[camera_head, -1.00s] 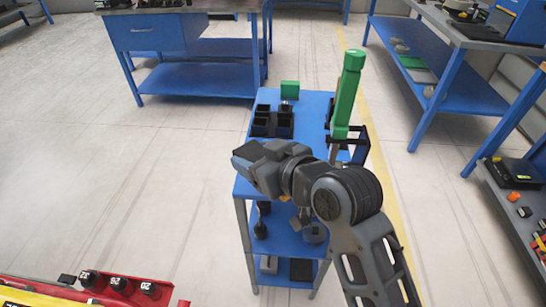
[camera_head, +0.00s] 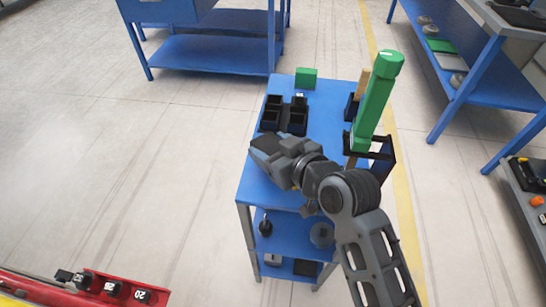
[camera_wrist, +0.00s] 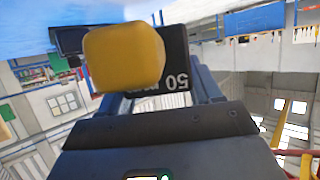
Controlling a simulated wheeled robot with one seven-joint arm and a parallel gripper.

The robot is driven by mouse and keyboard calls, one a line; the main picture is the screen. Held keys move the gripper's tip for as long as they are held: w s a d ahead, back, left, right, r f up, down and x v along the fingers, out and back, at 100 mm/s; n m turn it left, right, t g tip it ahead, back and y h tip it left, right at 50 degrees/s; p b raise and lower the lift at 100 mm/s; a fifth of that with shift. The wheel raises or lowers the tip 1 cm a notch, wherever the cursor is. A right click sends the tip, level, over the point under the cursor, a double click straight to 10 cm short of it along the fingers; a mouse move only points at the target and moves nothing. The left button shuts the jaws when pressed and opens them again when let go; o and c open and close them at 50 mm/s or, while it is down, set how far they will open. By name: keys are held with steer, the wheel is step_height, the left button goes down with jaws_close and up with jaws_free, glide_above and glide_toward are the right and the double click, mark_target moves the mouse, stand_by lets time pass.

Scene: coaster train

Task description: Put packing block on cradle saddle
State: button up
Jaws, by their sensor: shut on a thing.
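My gripper (camera_head: 266,150) is in front of my forearm, above the blue cart's left side in the head view. In the wrist view, its two fingers (camera_wrist: 160,103) are shut on a black block marked 50 (camera_wrist: 176,62), which I take as the packing block. A rounded yellow piece (camera_wrist: 124,57) sits in front of the block and hides part of it. Whether the yellow piece is joined to the block, I cannot tell. A red structure (camera_head: 100,289) with black pieces marked with numbers is at the lower left, cut by the frame. I cannot clearly make out the cradle saddle.
The blue cart (camera_head: 322,128) carries black bins (camera_head: 284,117), a green box (camera_head: 306,78) and a tall green post (camera_head: 376,100) near its right edge. Blue benches stand behind (camera_head: 204,60) and to the right (camera_head: 452,62). The floor at left is clear.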

steer(key=shift+f, duration=1.8)
steer(key=shift+f, duration=0.2)
steer(key=o, duration=1.6)
steer(key=shift+r, duration=0.1)
steer(key=b+v, duration=0.1)
steer(key=v, duration=1.1)
